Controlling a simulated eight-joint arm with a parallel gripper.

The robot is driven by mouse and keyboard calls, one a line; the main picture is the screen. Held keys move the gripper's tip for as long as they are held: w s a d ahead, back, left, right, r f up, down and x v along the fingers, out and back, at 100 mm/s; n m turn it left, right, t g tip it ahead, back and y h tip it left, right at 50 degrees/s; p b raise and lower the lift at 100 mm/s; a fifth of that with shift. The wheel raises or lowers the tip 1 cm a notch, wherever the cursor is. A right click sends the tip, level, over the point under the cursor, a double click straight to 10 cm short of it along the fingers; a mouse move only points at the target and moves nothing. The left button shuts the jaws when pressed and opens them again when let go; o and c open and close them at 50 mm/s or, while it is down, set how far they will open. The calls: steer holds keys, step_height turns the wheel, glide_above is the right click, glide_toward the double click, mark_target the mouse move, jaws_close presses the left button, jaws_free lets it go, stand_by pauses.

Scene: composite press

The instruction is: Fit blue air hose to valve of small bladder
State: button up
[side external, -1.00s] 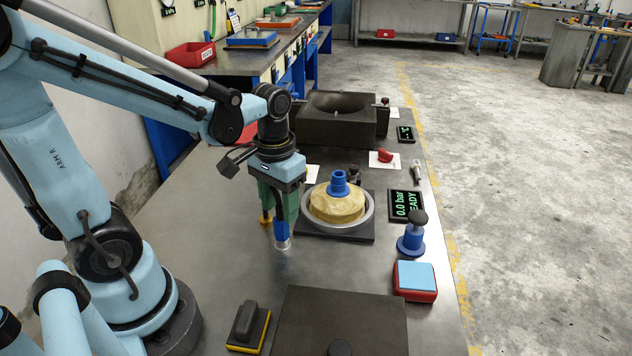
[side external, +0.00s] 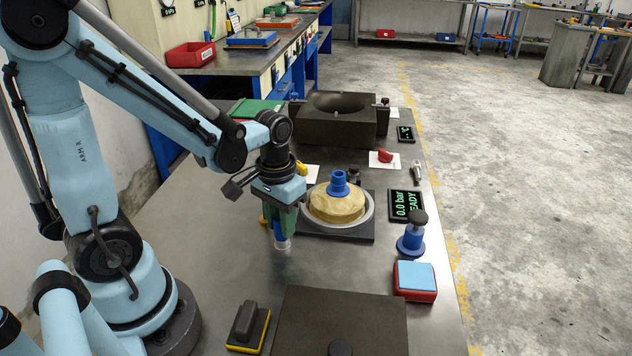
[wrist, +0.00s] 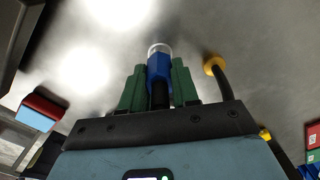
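A round tan bladder (side external: 322,207) sits in a metal ring on a dark square plate. A blue stepped valve fitting (side external: 339,184) stands upright on its top. My gripper (side external: 284,222) is just left of the ring, pointing down. Its green fingers lie against both sides of the blue air hose end (side external: 280,229), which is upright with its pale tip at the table top. In the wrist view the blue hose end (wrist: 158,68) lies between the fingers of my gripper (wrist: 159,85). The fingers appear shut on it. The bladder is not seen there.
A yellow hose end (wrist: 214,65) stands close beside my gripper. A dark block with a round hollow (side external: 337,118) stands behind. A pressure display (side external: 406,204), a blue knob (side external: 411,240) and a red-and-blue pad (side external: 415,280) lie to the right. A dark plate (side external: 340,320) lies in front.

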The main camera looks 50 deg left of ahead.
jaws_close()
steer(key=shift+r, duration=2.5)
steer(key=shift+c, duration=0.2)
jaws_free()
jaws_close()
steer(key=shift+w, duration=0.1)
